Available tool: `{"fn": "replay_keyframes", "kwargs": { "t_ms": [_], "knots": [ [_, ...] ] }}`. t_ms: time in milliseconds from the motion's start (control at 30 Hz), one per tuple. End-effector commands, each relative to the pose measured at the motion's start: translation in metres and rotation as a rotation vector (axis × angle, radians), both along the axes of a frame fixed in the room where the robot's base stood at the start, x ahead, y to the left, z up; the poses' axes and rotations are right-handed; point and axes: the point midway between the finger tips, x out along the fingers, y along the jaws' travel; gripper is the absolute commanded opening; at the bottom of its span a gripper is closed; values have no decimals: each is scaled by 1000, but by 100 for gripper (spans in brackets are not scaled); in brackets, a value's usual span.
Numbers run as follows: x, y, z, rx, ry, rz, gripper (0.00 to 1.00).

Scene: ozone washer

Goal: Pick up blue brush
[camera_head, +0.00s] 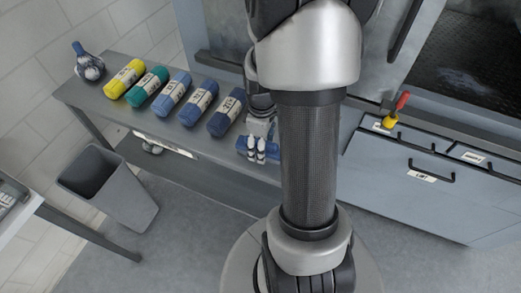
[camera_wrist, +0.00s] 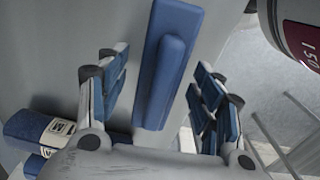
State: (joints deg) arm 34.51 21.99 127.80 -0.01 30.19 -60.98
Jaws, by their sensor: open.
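The blue brush (camera_wrist: 170,60), a long flat blue block with a raised rounded ridge, lies on the grey shelf in the wrist view. My gripper (camera_wrist: 158,82) is open, with one blue-padded finger on each side of the brush and a visible gap to both. In the head view my gripper (camera_head: 258,148) is over the right part of the shelf, partly behind my arm. A small blue patch shows beside the fingers there, but I cannot tell whether it is the brush.
Yellow (camera_head: 124,79), teal (camera_head: 146,89) and several blue rolls (camera_head: 198,103) line the shelf (camera_head: 95,97) to the left. A blue roll (camera_wrist: 38,130) is close left of my gripper. A red-handled yellow tool (camera_head: 396,110) sits on the drawer unit. A bin (camera_head: 110,187) stands below.

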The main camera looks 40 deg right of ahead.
Motion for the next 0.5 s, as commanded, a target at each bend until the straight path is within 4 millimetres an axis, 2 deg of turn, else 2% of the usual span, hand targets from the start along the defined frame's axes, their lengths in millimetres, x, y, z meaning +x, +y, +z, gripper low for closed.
{"fn": "replay_keyframes", "kwargs": {
  "t_ms": [100, 500],
  "knots": [
    [0, 0, 1, 0, 0, 0, 60],
    [0, 0, 1, 0, 0, 0, 34]
  ]
}}
